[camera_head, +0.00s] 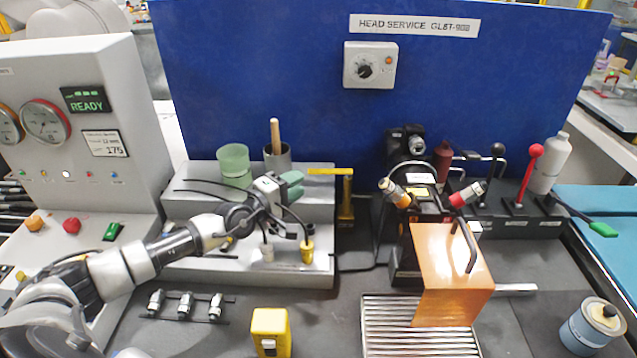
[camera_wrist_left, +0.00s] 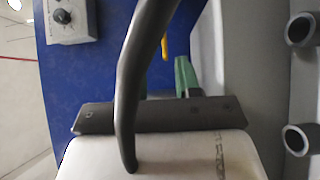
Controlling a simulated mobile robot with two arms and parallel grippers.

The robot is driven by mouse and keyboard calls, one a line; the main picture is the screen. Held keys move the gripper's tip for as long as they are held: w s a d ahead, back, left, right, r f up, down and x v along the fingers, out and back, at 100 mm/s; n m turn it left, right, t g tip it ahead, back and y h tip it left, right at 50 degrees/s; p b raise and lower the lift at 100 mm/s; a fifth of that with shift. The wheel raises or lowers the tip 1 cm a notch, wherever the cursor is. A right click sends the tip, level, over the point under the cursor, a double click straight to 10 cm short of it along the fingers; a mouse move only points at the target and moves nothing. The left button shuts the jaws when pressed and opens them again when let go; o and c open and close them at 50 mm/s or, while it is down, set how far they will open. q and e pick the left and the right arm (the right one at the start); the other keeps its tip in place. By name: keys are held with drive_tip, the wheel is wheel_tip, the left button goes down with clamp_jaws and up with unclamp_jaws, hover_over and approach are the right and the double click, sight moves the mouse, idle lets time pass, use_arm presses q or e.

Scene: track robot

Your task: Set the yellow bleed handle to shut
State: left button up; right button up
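The yellow bleed handle (camera_head: 330,171) is a flat bar lying roughly level atop a yellow upright post (camera_head: 347,198), behind the middle of the bench. It points left from the post. A small yellow strip, likely this handle, shows in the left wrist view (camera_wrist_left: 165,46) beyond the fingers. My left gripper (camera_head: 293,184) has green fingertips and is left of and slightly below the handle's free end, apart from it. One green fingertip (camera_wrist_left: 185,75) shows in the left wrist view; a dark hose crosses in front and hides the other side. My right gripper is not in view.
A green cup (camera_head: 234,165) and a grey cup (camera_head: 277,158) with a wooden stick stand behind my left arm. A machine with an orange guard (camera_head: 452,275) stands right of the post. A yellow block (camera_head: 271,331) is at the front. Levers (camera_head: 518,190) stand at right.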

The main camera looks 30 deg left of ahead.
sight(316, 174)
use_arm(q)
drive_tip(key=x, duration=0.2)
drive_tip(key=b+x, duration=0.1)
drive_tip(key=x, duration=0.3)
drive_tip(key=shift+w+f, duration=0.15)
drive_tip(key=shift+f, duration=0.25)
drive_tip(key=shift+w+d+r+b, duration=0.1)
drive_tip(key=shift+w+d+b, duration=0.2)
drive_tip(key=shift+w, duration=0.3)
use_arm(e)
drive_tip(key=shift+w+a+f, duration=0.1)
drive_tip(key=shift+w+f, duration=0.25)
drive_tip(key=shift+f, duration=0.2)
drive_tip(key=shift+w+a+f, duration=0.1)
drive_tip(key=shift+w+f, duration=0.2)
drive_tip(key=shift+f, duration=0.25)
use_arm(q)
drive_tip(key=shift+c, duration=0.2)
clamp_jaws()
